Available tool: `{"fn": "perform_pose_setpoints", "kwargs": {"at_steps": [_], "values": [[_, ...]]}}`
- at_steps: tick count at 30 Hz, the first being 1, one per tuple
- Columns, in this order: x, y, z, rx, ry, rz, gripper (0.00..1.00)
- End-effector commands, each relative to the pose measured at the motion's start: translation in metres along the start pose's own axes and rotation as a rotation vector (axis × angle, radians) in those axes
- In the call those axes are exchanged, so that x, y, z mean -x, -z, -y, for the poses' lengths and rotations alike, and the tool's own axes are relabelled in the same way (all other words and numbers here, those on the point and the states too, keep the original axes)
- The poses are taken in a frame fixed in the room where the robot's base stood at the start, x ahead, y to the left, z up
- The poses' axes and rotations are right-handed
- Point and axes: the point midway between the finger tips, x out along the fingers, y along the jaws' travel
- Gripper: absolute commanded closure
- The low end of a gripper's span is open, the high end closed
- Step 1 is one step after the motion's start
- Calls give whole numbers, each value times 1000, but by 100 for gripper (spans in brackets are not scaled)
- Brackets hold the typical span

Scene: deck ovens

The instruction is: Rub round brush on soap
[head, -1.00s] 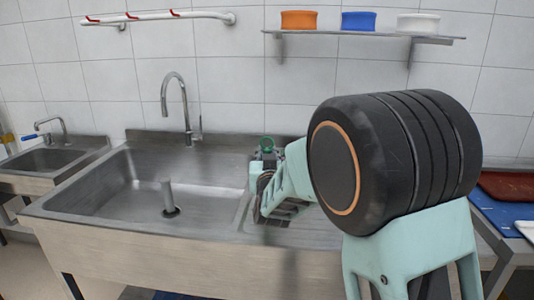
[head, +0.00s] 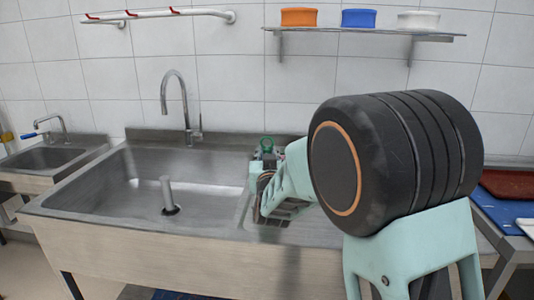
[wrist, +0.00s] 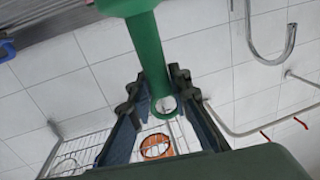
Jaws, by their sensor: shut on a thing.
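A green round brush (wrist: 148,55) is held in my gripper (wrist: 157,88). In the wrist view its green handle runs between the two dark fingers and ends in a ring; a wider green part fills the top edge. In the head view my gripper (head: 266,158) is above the right side of the sink, partly hidden by my arm, with the green ring end of the brush (head: 267,145) showing just above it. I cannot make out the soap in either view; my arm covers part of the drainboard.
The large steel sink basin (head: 120,190) is left of my gripper, with an upright drain pipe (head: 167,192) and a tall faucet (head: 187,105). A wall shelf (head: 400,35) holds orange, blue and white tubs. A side table with boards (head: 510,187) stands at right.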

Motion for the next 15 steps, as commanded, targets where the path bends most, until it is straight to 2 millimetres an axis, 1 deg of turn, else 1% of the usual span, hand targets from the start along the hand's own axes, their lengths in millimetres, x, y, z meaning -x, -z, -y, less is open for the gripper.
{"fn": "perform_pose_setpoints", "kwargs": {"at_steps": [10, 15], "values": [[0, -1, 0, 0, 0, 4, 100], [0, 9, 0, -1, 0, 2, 100]]}}
